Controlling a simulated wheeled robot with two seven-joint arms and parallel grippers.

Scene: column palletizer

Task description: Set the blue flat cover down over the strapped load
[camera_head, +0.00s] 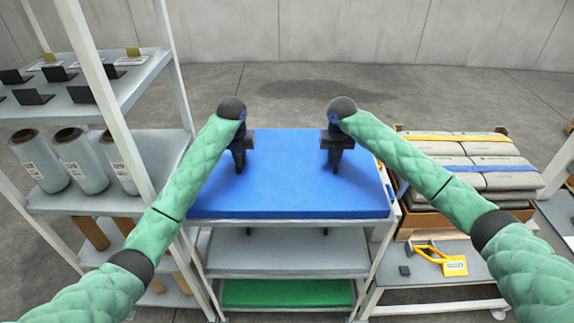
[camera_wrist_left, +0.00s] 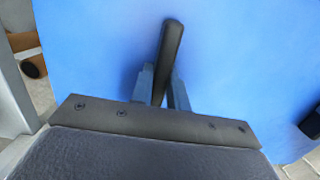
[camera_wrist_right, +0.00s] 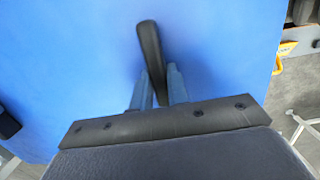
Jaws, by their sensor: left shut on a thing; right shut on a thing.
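The blue flat cover (camera_head: 288,190) lies level on the top of a shelf rack in the middle of the head view. It has two black handles; one shows in the left wrist view (camera_wrist_left: 171,50) and the other in the right wrist view (camera_wrist_right: 150,45). My left gripper (camera_head: 240,168) is shut on the left handle and my right gripper (camera_head: 336,168) is shut on the right handle. The strapped load (camera_head: 470,165), grey sacks with a yellow and a blue strap, stands to the right of the rack, partly hidden by my right arm.
The rack (camera_head: 290,250) has a grey middle shelf and a green panel (camera_head: 285,293) below. Left, a tall shelf unit (camera_head: 90,115) holds grey rolls (camera_head: 85,165) and black brackets. A yellow-handled tool (camera_head: 435,255) lies before the load. Open floor lies behind.

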